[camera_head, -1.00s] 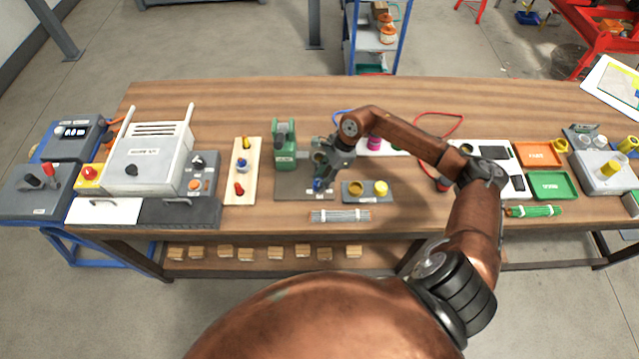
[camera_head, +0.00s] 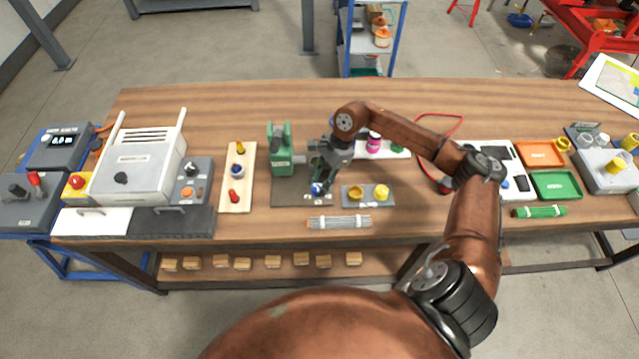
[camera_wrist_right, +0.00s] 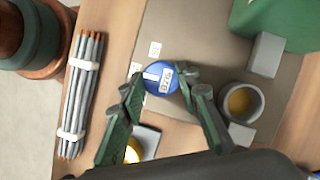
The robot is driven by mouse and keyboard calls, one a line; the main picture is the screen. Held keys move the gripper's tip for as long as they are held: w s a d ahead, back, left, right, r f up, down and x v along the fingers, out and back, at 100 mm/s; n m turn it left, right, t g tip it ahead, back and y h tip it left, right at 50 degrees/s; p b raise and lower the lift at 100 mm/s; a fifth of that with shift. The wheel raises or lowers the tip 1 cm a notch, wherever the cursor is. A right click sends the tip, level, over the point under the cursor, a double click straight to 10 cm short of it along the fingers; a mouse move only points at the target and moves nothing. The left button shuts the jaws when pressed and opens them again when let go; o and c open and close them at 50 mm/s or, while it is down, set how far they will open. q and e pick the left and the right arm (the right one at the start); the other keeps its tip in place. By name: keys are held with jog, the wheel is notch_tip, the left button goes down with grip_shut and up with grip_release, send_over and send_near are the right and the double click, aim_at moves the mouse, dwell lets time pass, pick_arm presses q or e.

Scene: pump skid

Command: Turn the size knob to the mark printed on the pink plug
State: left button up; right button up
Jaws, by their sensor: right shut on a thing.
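The size knob is a round blue knob (camera_wrist_right: 160,78) with a white line and a label on its top, on a grey-brown plate (camera_head: 292,199). In the head view the blue knob (camera_head: 318,188) shows below my right gripper (camera_head: 320,180). In the right wrist view my right gripper (camera_wrist_right: 162,77) has its fingers on either side of the knob, shut on it. Small white tags (camera_wrist_right: 155,48) sit on the plate around the knob. The pink plug (camera_head: 373,145) stands behind my right arm at the back; its print is too small to read. My left gripper is not in view.
A green press-like device (camera_head: 281,150) stands just left of the gripper. A grey block with yellow fittings (camera_head: 368,196) is to the right, and a bundle of grey rods (camera_head: 338,222) lies in front. A grey cup (camera_wrist_right: 241,102) is close by in the wrist view.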

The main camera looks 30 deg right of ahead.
jog(key=o, duration=1.2)
jog(key=shift+c, duration=0.2)
jog(key=v, duration=1.2)
jog(key=shift+d, duration=0.1)
